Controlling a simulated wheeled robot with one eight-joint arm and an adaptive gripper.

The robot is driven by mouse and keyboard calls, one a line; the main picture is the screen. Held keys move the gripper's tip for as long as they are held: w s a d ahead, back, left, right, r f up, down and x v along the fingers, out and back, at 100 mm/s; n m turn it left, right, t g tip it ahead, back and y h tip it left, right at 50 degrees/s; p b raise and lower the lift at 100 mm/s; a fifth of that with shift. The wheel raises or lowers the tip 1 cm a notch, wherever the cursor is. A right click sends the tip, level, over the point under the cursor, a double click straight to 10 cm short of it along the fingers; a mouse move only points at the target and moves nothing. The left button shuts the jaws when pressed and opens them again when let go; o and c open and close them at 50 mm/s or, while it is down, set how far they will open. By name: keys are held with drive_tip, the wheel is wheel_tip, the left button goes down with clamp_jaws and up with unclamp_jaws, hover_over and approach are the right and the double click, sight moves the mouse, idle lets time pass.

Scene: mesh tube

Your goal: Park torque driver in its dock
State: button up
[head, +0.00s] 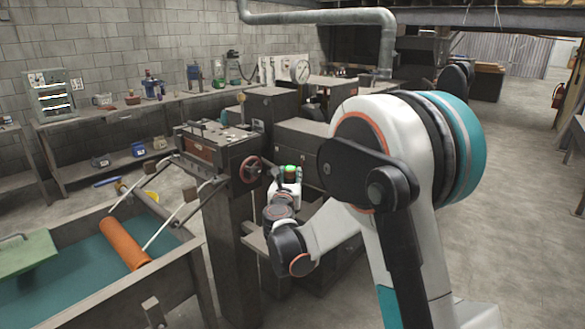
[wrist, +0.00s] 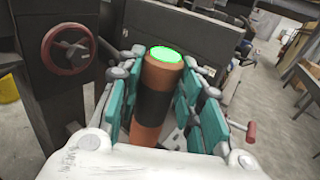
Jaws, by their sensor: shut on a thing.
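The torque driver, as I take it, is an orange-brown cylinder (wrist: 157,92) with a dark middle band and a glowing green end. In the wrist view it lies between the teal finger pads of my gripper (wrist: 165,75), which is shut on it. In the head view my gripper (head: 288,176) is beside the grey machine, right of its red handwheel. Only a small green part of the driver shows there, and the arm hides much of that area. I cannot pick out the dock with certainty in either view.
The red handwheel (head: 250,169) juts from the machine close to my gripper; it also shows in the wrist view (wrist: 68,49). A teal-lined trough (head: 75,270) with an orange roller (head: 125,243) stands front left. A long workbench (head: 150,105) runs along the wall.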

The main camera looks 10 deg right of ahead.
drive_tip(key=shift+w+r, duration=0.1)
drive_tip(key=shift+w, duration=0.2)
drive_tip(key=shift+w+d, duration=0.1)
drive_tip(key=shift+w, duration=0.05)
drive_tip(key=shift+f+b, duration=2.05)
drive_tip(key=shift+f, duration=1)
drive_tip(key=shift+f+b, duration=1.75)
drive_tip(key=shift+f, duration=0.8)
idle(2.0)
